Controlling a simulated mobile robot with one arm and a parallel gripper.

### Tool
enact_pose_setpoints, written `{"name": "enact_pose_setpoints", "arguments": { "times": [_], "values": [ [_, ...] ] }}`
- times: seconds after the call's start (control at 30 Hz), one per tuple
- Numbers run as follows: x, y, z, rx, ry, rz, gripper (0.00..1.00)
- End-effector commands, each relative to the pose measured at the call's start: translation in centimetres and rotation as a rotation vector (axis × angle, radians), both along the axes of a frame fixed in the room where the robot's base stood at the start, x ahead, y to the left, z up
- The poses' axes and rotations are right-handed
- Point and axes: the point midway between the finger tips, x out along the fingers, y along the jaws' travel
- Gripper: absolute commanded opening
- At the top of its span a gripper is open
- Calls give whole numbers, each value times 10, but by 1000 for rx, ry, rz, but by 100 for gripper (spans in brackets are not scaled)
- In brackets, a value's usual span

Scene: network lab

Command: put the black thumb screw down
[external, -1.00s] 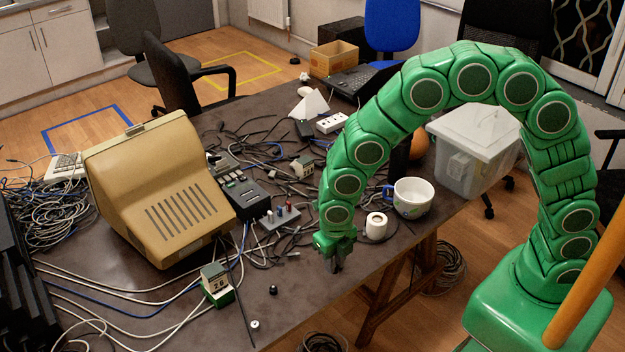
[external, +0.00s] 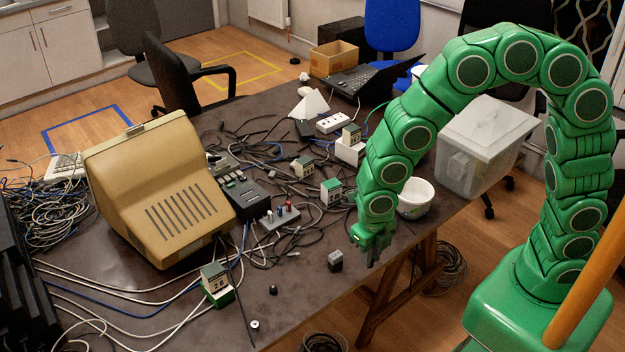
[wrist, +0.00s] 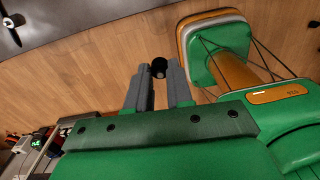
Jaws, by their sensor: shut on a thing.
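My gripper (external: 372,258) is near the front right edge of the dark table (external: 305,285), pointing down. In the wrist view its two grey fingers (wrist: 157,82) are shut on the black thumb screw (wrist: 159,67), a small dark round piece at the fingertips. Wooden floor shows behind the screw in that view, with the table edge at upper left. In the external view the screw is too small to make out at the fingers.
A small black piece (external: 273,290) and a light round piece (external: 255,326) lie at the front. Bare table lies between. Cables cover the left.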

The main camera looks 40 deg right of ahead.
Motion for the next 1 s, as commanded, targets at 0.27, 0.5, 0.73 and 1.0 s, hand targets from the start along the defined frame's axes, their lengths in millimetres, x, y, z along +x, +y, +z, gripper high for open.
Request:
{"name": "enact_pose_setpoints", "arguments": {
  "times": [0.27, 0.5, 0.73, 1.0],
  "values": [
    [46, -22, 13, 7, -4, -153, 0],
    [101, -63, 29, 8, -7, -357, 0],
    [147, -113, 45, 8, -5, -554, 0],
    [189, -177, 62, 7, -5, -768, 0]
  ]
}}
